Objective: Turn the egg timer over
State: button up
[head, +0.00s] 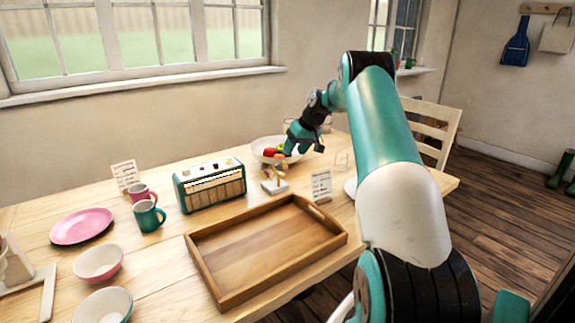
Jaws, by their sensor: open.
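My gripper (304,149) is over the far right part of the wooden table (165,262), pointing down. It is open, and nothing shows between its fingers. A small item with a pale base and yellowish upper part (274,186) stands on the table below and left of the gripper. It may be the egg timer, but it is too small to tell. A clear, glass-like object (343,161) stands to the right of the gripper; what it is cannot be told.
A fruit bowl (260,154) is close behind the gripper. A teal radio (210,185) stands left, and a small written card (321,186) right. A wooden tray (265,252) lies empty in front. Mugs (149,215), a pink plate (82,226) and bowls (98,264) are farther left.

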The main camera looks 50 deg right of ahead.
aim_at(282, 173)
jog(key=a+v, duration=0.1)
jog(key=v, duration=0.5)
jog(key=shift+d+r, duration=0.25)
jog(key=shift+d, duration=0.3)
jog(key=w+a+n+g+h+p, duration=0.1)
jog(key=a+h, duration=0.4)
jog(key=a, duration=0.3)
jog(key=p+x, duration=0.2)
jog(key=x, duration=1.5)
jog(key=shift+f, duration=0.3)
